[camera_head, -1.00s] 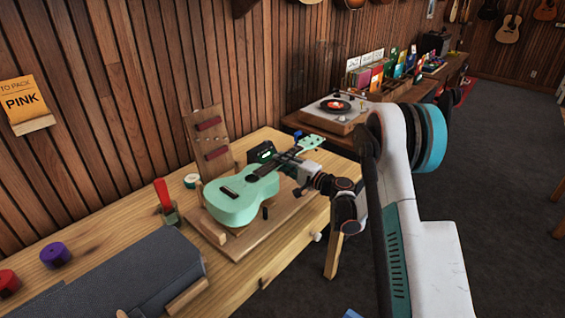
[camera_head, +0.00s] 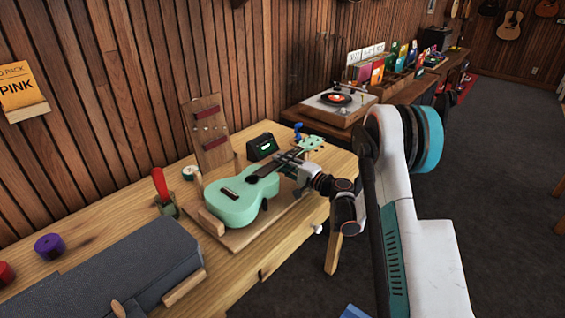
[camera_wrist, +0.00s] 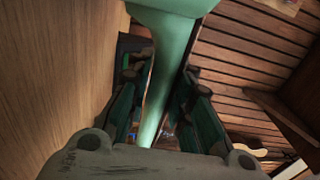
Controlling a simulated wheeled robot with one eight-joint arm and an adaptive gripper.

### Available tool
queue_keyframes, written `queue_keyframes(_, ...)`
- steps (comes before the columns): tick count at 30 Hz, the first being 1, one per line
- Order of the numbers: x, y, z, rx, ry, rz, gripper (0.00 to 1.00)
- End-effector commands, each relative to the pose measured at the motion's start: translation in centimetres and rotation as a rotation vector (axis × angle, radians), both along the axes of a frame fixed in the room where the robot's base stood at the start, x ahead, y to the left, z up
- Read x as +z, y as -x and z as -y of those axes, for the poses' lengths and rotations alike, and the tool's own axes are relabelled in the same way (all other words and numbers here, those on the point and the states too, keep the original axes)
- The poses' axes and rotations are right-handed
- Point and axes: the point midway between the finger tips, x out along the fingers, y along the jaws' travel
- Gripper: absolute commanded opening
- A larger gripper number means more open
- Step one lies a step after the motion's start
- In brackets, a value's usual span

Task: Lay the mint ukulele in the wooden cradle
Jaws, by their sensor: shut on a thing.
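The mint ukulele (camera_head: 236,205) lies face up over the wooden cradle (camera_head: 211,221) on the bench, body toward the lower left and headstock toward the upper right. Its body sits low, close behind the cradle's front block. I cannot tell whether it rests fully on the supports, which it mostly hides. My gripper (camera_head: 290,161) is shut on the ukulele's neck from the right. In the wrist view the pale mint neck (camera_wrist: 172,60) runs between the two dark fingers (camera_wrist: 155,105).
A dark grey case (camera_head: 120,265) lies at the bench's front left. A jar with a red-handled tool (camera_head: 164,195), a tilted board (camera_head: 209,130) and a black tuner (camera_head: 262,147) stand around the cradle. A record player (camera_head: 338,104) is behind. Floor at right is clear.

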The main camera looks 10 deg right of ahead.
Motion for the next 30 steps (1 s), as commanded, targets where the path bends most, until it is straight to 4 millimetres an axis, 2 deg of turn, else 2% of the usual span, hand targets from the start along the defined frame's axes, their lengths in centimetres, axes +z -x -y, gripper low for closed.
queue_keyframes(10, -0.02, 0.00, 0.00, 0.000, -0.001, 0.000, 0.00)
queue_keyframes(11, -0.02, 0.00, 0.00, 0.000, -0.001, 0.000, 0.27)
queue_keyframes(13, -0.03, -0.01, 0.01, 0.000, -0.001, 0.000, 0.42)
queue_keyframes(30, -0.08, -0.01, 0.01, 0.000, 0.000, 0.000, 0.44)
